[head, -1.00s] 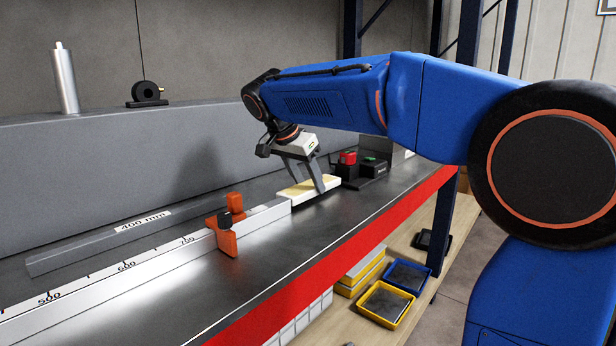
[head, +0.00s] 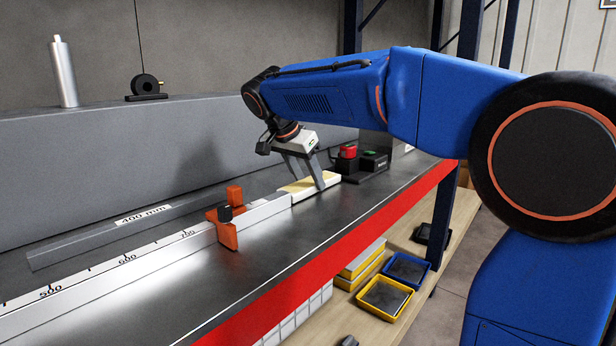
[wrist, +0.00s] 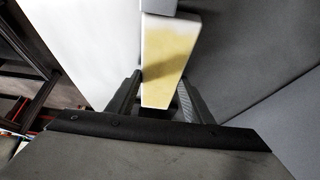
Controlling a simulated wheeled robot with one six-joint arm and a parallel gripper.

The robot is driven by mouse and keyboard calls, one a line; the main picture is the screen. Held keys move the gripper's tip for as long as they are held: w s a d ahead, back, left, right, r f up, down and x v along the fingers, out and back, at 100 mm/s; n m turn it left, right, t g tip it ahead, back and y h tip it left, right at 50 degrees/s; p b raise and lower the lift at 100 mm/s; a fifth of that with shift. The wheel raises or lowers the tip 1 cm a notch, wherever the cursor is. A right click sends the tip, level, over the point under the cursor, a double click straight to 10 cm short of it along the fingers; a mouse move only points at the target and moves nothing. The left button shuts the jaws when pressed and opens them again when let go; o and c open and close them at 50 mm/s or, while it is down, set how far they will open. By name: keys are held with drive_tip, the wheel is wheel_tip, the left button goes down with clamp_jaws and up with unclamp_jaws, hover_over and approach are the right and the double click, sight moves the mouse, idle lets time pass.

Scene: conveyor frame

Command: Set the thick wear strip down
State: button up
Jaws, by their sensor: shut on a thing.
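The thick wear strip (head: 322,183) is a pale cream block with a yellowish upper face. My gripper (head: 304,178) is shut on it from above, one finger on each side. In the head view the strip lies low over the bench, in line with the ruled rail (head: 132,258) and close to its far end. I cannot tell whether its underside touches the bench. In the wrist view the strip (wrist: 167,60) sits between my two fingers, its other end close to a grey piece at the top. The near finger hides part of it in the head view.
An orange clamp stop (head: 228,232) stands on the rail. A grey bar marked 400 mm (head: 80,246) lies behind it. A red-and-black button box (head: 348,160) stands beyond my gripper. The bench (head: 295,240) is clear in front, up to its red edge (head: 285,295).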

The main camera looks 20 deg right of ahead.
drive_tip(key=o, duration=1.4)
drive_tip(key=shift+f, duration=0.1)
drive_tip(key=shift+c, duration=0.2)
